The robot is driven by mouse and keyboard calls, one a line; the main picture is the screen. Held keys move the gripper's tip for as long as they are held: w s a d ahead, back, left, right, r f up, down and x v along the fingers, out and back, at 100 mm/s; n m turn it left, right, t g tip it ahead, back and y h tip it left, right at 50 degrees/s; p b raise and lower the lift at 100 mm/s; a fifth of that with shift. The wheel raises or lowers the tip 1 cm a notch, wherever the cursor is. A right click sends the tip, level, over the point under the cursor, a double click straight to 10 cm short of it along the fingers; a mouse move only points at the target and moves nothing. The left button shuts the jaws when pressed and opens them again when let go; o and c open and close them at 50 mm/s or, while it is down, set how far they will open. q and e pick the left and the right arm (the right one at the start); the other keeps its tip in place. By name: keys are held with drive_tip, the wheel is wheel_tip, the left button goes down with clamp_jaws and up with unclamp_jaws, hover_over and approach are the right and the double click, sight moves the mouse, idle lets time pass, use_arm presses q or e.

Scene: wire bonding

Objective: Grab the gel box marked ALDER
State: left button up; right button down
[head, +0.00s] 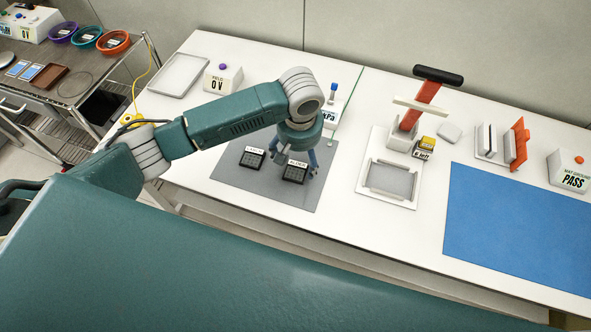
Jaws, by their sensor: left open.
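Two small black gel boxes with white label strips lie on the grey mat (235,188). The right one (295,174) has a label that looks like ALDER, but it is small and partly covered. The left one (252,158) has a different-looking label, too small to read surely. My left gripper (296,165) points down over the right box, its blue-grey fingers open on either side of it. I cannot tell whether the fingers touch the box; its far part is hidden by the gripper. My right gripper is not in view.
Behind my left arm stand a white 0 V box (222,79) and an empty tray (179,75). The grey mat's left front is clear.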

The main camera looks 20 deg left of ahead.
sight(296, 170)
use_arm(q)
drive_tip(key=f, duration=0.2)
drive_tip(key=shift+w+a+f, duration=0.1)
drive_tip(key=shift+w+f, duration=0.1)
drive_tip(key=shift+f, duration=0.2)
drive_tip(key=shift+a+f+p, duration=0.1)
drive_tip(key=shift+f+p, duration=0.2)
drive_tip(key=shift+p, duration=0.1)
drive_tip(key=f, duration=0.2)
drive_tip(key=f+p, duration=0.1)
drive_tip(key=shift+a+f, duration=0.25)
drive_tip(key=shift+a, duration=0.05)
drive_tip(key=shift+w+f, duration=0.15)
drive_tip(key=shift+f, duration=0.35)
drive_tip(key=c, duration=1.2)
